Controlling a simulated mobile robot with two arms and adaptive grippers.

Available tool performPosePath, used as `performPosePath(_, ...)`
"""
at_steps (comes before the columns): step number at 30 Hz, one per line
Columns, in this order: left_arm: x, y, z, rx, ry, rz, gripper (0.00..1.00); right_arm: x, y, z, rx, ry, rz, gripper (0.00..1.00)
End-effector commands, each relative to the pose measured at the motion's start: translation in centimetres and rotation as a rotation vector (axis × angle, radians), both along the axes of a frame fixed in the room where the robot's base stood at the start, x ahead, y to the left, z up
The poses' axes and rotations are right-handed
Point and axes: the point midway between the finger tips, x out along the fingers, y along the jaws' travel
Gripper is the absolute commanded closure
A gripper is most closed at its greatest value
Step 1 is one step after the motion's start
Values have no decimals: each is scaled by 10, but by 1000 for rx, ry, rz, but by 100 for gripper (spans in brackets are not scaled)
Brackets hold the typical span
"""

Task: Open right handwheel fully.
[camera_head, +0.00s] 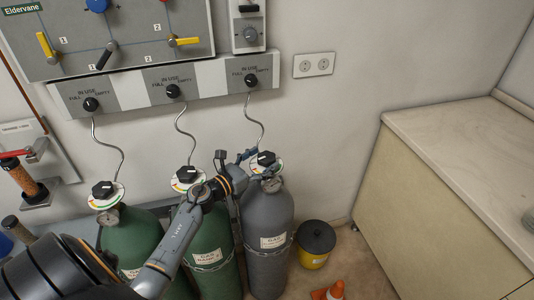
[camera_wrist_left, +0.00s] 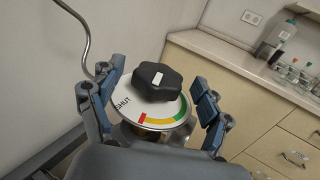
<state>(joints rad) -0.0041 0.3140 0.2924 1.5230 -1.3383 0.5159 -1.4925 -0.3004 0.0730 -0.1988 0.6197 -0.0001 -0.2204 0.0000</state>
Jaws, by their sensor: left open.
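The right handwheel (camera_head: 266,158) is a black lobed knob with a white mark, on top of the grey gas cylinder (camera_head: 267,232). In the left wrist view the handwheel (camera_wrist_left: 157,84) sits above a white dial (camera_wrist_left: 128,103) reading SHUT at its left, with a red, yellow and green band along the near and right edge. My left gripper (camera_head: 250,160) is at the handwheel. In the wrist view its blue-padded fingers (camera_wrist_left: 157,88) are open, one on each side of the knob, with visible gaps. My right gripper is not in view.
Two green cylinders with similar handwheels (camera_head: 105,189) (camera_head: 188,174) stand to the left. A thin hose (camera_head: 262,118) rises from the grey cylinder to the wall panel (camera_head: 165,83). A yellow bin (camera_head: 315,245), an orange cone (camera_head: 329,291) and a counter (camera_head: 465,135) are to the right.

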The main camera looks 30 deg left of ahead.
Motion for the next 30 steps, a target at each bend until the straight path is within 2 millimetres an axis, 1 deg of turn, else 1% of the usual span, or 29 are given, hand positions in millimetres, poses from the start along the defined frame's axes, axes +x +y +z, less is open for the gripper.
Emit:
performPosePath(1, 7, -1, 1, -3, 0, 2, 22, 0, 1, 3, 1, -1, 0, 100)
performPosePath(3, 13, -3, 0, -2, 0, 2, 22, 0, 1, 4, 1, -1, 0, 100)
performPosePath(6, 19, -4, 0, -1, 0, 1, 22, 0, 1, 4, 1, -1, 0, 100)
performPosePath(15, 21, -5, -1, -1, 1, 1, 22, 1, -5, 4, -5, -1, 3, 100)
performPosePath(16, 21, -5, -1, -1, 1, 1, 26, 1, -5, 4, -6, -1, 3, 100)
performPosePath(17, 20, -4, -1, -1, 0, 1, 32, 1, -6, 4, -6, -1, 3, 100)
performPosePath(18, 20, -4, -1, -1, 0, 1, 41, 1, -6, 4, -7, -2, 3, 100)
performPosePath(20, 20, -4, -1, -1, 0, 1, 53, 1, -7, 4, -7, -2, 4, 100)
performPosePath(21, 20, -4, -1, -1, 0, 1, 61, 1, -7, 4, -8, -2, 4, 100)
performPosePath(23, 20, -4, -1, -1, 0, 1, 73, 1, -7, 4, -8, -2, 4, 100)
performPosePath(24, 20, -4, -1, -1, 0, 1, 77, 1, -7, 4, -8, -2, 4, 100)
performPosePath(30, 20, -5, 0, -2, 0, 10, 78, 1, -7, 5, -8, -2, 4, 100)
